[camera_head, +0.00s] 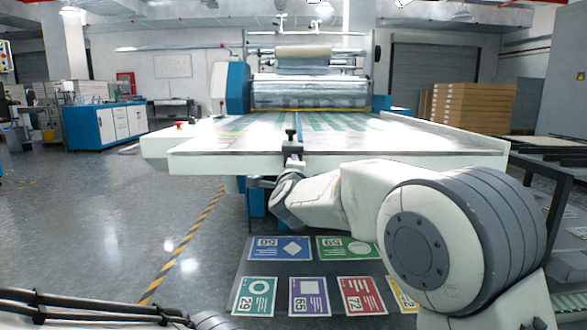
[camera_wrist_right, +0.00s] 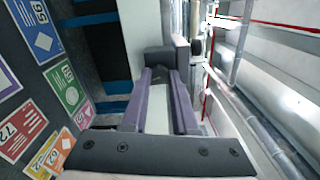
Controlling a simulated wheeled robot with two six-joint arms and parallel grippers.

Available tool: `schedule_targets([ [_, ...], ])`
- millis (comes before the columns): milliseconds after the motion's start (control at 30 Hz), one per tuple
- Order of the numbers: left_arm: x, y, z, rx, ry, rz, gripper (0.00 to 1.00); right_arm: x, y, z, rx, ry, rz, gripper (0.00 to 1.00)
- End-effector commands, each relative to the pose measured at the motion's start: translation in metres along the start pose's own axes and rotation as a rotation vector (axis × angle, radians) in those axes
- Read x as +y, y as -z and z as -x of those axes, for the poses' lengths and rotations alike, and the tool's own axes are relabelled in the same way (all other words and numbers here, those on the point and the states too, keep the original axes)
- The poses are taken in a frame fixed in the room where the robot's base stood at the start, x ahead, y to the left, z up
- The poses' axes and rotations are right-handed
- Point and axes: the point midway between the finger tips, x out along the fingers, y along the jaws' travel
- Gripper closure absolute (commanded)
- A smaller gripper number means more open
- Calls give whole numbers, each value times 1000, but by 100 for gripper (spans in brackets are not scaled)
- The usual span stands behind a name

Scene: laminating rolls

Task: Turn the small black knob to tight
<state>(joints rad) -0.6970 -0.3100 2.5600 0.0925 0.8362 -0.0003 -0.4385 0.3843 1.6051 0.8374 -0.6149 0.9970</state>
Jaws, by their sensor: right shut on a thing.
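A dark clamp-like fitting (camera_head: 291,148) sits at the front edge of the machine table, with a black T-shaped top (camera_head: 291,132) standing clear above it. In the right wrist view the fitting is a dark grey block (camera_wrist_right: 182,54) ahead of my fingers. My right gripper (camera_head: 293,159) reaches it from below and in front. Its two purple-grey fingers (camera_wrist_right: 160,82) are shut on a small black knob at the fitting's near face. The knob is mostly hidden between the fingertips, so its turn position cannot be told. My left gripper is not in view.
The wide table (camera_head: 220,150) of the laminating machine spans the middle, with a roll (camera_head: 303,52) above it. Below the fitting, a dark mat with coloured numbered cards (camera_head: 281,249) lies low down. Open floor (camera_head: 110,215) lies to the left.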

Motion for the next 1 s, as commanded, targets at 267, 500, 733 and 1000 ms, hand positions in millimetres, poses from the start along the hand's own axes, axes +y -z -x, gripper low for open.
schedule_targets([
  [267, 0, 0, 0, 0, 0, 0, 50, 2, 0, 0, 0, -3, 1, 54],
  [500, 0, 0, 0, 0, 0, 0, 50, 1, 0, 0, 0, -1, 2, 43],
  [733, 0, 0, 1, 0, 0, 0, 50, 0, -1, 8, -1, -1, 1, 43],
  [1000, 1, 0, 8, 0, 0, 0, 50, -1, -1, 55, -3, -2, 2, 43],
])
